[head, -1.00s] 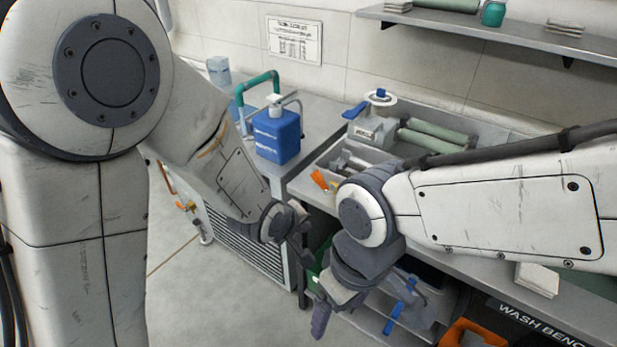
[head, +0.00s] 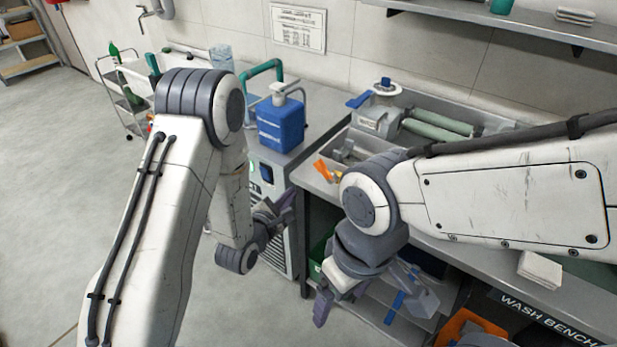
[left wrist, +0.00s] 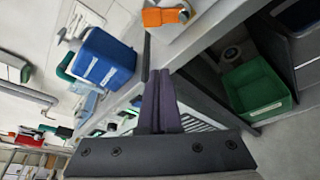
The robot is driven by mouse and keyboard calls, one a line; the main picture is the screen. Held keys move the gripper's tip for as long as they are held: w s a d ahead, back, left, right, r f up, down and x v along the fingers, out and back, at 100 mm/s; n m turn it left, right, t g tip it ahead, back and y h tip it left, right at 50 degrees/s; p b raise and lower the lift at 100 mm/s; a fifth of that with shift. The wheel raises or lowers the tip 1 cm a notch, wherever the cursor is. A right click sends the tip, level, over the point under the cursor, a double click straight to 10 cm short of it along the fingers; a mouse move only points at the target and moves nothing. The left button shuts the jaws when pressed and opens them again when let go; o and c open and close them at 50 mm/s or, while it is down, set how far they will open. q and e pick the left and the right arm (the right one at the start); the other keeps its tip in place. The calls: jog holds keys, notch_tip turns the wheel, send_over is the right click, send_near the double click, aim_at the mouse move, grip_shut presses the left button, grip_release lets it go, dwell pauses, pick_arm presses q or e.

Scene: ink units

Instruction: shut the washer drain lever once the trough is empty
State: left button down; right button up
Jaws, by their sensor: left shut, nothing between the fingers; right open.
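The washer trough (head: 490,121) is set in the bench, with green rollers (head: 437,130) in and above it. My right arm covers part of it, and I cannot tell whether liquid is inside. An orange lever-like handle (head: 323,170) sits at the bench's front left corner; it also shows in the left wrist view (left wrist: 163,17). A blue handle (head: 358,100) is at the trough's back left. I cannot tell for sure which is the drain lever. My left gripper (head: 287,203) is shut and empty, left of and below the orange handle. My right gripper (head: 333,297) is open before the bench.
A blue canister (head: 280,127) stands on the left counter beside green pipework (head: 262,72). A green crate (left wrist: 258,88) sits under the bench. White cloths (head: 540,269) lie at the bench's front edge. Open floor (head: 60,190) lies to the left, with a trolley (head: 125,95) behind.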

aim_at(324, 172)
pick_arm(q)
jog(key=p+x, duration=0.2)
jog(key=x, duration=0.8)
jog(key=shift+w, duration=0.1)
jog(key=s+d+r+p, duration=0.1)
jog(key=d+r, duration=0.1)
jog(key=r, duration=0.1)
jog(key=shift+s+p, duration=0.4)
jog(key=shift+d, duration=0.15)
